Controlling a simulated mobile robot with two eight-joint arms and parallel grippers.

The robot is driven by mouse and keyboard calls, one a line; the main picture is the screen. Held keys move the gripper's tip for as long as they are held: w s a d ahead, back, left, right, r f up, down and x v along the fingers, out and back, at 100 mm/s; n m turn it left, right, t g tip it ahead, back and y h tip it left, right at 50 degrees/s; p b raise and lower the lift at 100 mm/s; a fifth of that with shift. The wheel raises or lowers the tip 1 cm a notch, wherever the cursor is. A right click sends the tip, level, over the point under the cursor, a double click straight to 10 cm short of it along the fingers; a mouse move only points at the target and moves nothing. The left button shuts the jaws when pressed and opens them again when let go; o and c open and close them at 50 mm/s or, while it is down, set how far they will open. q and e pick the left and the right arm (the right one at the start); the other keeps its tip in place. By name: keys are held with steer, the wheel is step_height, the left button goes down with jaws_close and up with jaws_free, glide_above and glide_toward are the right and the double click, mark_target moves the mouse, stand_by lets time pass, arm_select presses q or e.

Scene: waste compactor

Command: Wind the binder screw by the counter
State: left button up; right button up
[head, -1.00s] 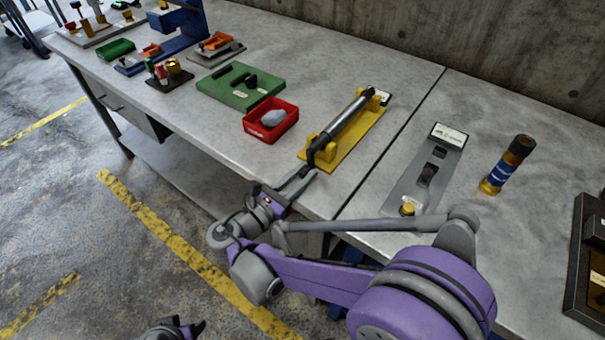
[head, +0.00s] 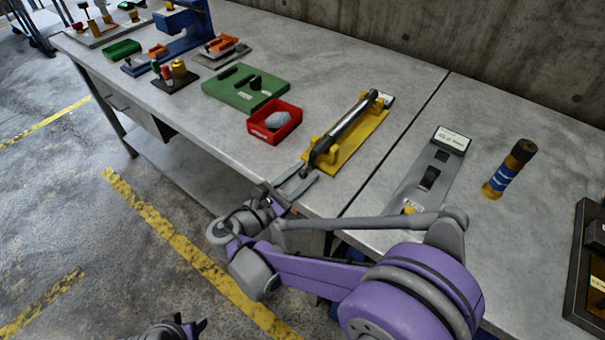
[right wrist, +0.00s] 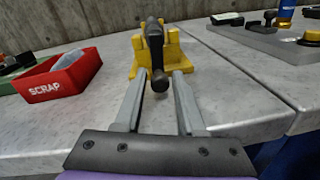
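The binder screw (head: 345,128) is a dark and metallic rod lying along a yellow base (head: 360,145) near the table's front edge. A small pale tag, perhaps the counter (head: 385,99), sits at its far end. In the right wrist view the screw's dark near end (right wrist: 160,82) points at me, in line with the gap between my fingers. My right gripper (head: 303,179) is open at this near end; I see no finger touching it. It also shows in the right wrist view (right wrist: 159,78). My left gripper (head: 190,327) is low at the bottom edge, mostly cut off.
A red SCRAP tray (head: 290,124) holding a grey lump stands left of the yellow base. A green plate (head: 235,97) lies beyond it. Bare tabletop surrounds the base.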

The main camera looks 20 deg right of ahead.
steer(key=shift+o, duration=0.9)
steer(key=v, duration=1)
steer(key=shift+s+a+p, duration=0.2)
steer(key=shift+a+p, duration=0.1)
steer(key=shift+a, duration=0.05)
stand_by(0.5)
